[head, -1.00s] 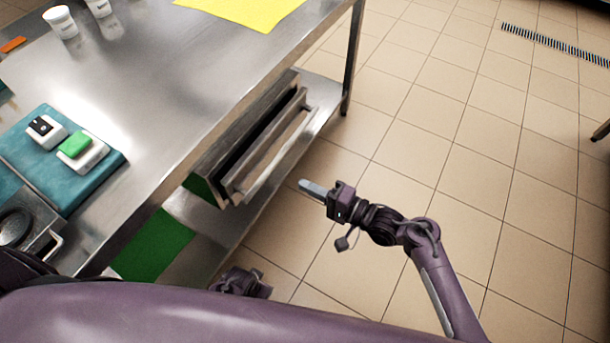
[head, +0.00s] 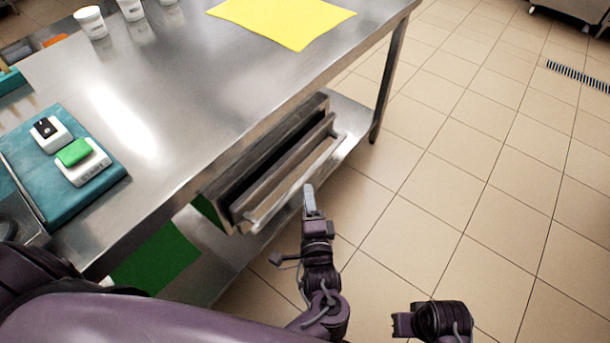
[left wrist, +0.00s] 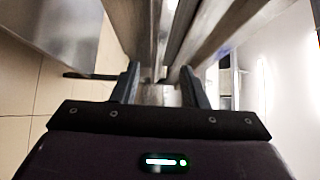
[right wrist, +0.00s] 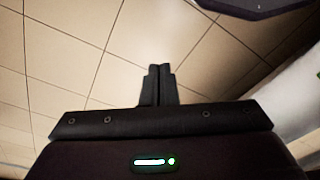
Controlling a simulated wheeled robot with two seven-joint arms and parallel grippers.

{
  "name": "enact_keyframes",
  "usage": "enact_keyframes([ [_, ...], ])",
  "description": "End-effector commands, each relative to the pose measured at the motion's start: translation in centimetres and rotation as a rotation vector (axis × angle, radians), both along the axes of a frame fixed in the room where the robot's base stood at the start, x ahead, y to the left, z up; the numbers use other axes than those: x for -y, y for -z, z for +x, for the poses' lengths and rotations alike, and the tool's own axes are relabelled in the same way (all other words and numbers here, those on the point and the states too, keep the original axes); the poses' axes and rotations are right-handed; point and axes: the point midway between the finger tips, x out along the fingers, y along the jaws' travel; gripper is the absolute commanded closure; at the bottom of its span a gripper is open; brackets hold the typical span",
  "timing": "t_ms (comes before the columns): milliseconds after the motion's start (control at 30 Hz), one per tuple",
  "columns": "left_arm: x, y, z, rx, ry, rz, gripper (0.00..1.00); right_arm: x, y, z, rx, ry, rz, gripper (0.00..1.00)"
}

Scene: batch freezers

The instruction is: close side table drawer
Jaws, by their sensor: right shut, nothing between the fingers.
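The side table's drawer (head: 262,180) hangs under the metal tabletop and is pulled out, with a dark gap behind its front. Its long bar handle (head: 291,186) faces the floor side. My left gripper (head: 309,190) is at the handle, pointing up in the head view. In the left wrist view its fingers (left wrist: 160,88) are apart, with metal bars of the drawer ahead and between them; I cannot tell whether they touch. My right gripper (head: 400,325) is low at the right, away from the drawer. The right wrist view shows its fingers (right wrist: 158,84) together and empty over floor tiles.
The metal tabletop (head: 190,110) holds a yellow sheet (head: 285,18), white cups (head: 90,22) and a teal board (head: 50,185) with small devices. A table leg (head: 388,85) stands beyond the drawer. A green sheet (head: 155,262) lies on the lower shelf. Tiled floor at right is open.

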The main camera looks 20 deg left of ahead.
Motion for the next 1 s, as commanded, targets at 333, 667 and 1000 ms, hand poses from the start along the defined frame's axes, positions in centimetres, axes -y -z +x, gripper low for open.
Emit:
enact_keyframes([
  [333, -2.4, 0.2, 4.9, 0.0, 0.001, -0.001, 0.6, -0.2, -2.5, -0.3, -0.003, -0.01, -0.001, 1.0],
  [667, -3.0, 0.1, 6.4, -0.004, 0.003, -0.004, 0.6, -0.2, -3.6, -0.5, -0.005, -0.014, -0.002, 1.0],
  [1000, -3.0, 0.1, 6.4, -0.004, 0.002, -0.004, 0.86, -0.2, -3.6, -0.5, -0.005, -0.013, -0.001, 1.0],
])
